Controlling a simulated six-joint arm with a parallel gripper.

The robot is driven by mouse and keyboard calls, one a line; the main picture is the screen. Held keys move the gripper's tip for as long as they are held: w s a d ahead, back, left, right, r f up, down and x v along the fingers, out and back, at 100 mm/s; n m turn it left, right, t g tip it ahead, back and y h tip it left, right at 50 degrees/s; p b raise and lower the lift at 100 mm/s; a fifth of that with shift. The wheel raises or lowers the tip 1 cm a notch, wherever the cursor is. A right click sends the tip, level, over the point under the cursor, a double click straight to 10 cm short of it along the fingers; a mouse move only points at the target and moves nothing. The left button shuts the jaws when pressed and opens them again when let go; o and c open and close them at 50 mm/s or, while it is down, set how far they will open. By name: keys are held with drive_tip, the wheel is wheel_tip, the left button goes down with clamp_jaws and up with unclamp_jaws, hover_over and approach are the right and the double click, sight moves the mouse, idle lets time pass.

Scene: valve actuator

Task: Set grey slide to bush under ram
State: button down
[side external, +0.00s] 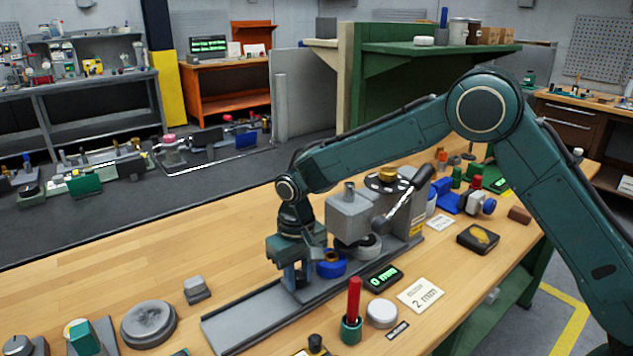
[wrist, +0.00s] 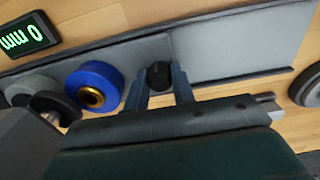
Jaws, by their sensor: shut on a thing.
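The grey slide (side external: 245,318) lies in a long low track on the bench, and its flat plate shows in the wrist view (wrist: 240,45). My gripper (side external: 297,285) is low over the slide, its fingers shut on a dark knob (wrist: 159,75) that stands on it. The blue bush (side external: 331,268) with a brass centre sits just right of my gripper; it is left of the fingers in the wrist view (wrist: 95,80). The grey press head (side external: 352,216) stands right of the bush. The ram's lower end is not clear, so I cannot tell its exact alignment.
A small display (side external: 384,278) reads 0 mm. A red-handled green holder (side external: 351,322), a white round puck (side external: 381,314) and a card (side external: 421,295) stand in front of the track. A large grey disc (side external: 149,323) and a grey block (side external: 197,289) lie left.

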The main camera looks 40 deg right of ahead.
drive_tip(key=shift+d, duration=0.3)
drive_tip(key=c, duration=1.2)
unclamp_jaws()
drive_tip(key=shift+o, duration=0.2)
drive_tip(key=shift+r, duration=0.15)
wheel_tip(320, 180, up, 14)
drive_tip(key=shift+f, duration=0.2)
